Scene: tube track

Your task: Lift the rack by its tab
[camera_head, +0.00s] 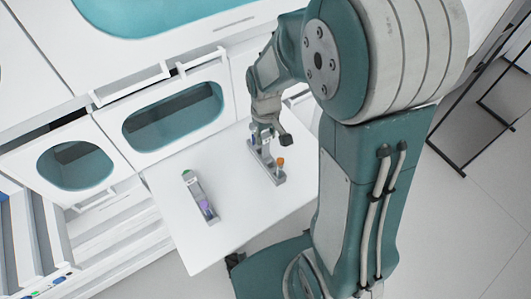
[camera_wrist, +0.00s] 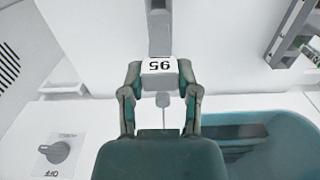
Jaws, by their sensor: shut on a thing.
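My gripper (camera_head: 268,122) is over the rack's far end. In the wrist view my gripper (camera_wrist: 160,78) is shut on the rack's white tab (camera_wrist: 160,65), marked 95. The grey rack body (camera_wrist: 159,35) runs up from the tab to the top edge. My fingers cover the tab in the head view. I cannot tell whether the rack touches the table.
A second grey rack (camera_head: 193,181) with a purple item lies to the left on the white table (camera_head: 232,213); it also shows in the wrist view (camera_wrist: 291,38). Cabinet panels with teal windows (camera_head: 175,120) stand behind. A dark knob (camera_wrist: 57,152) is at lower left.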

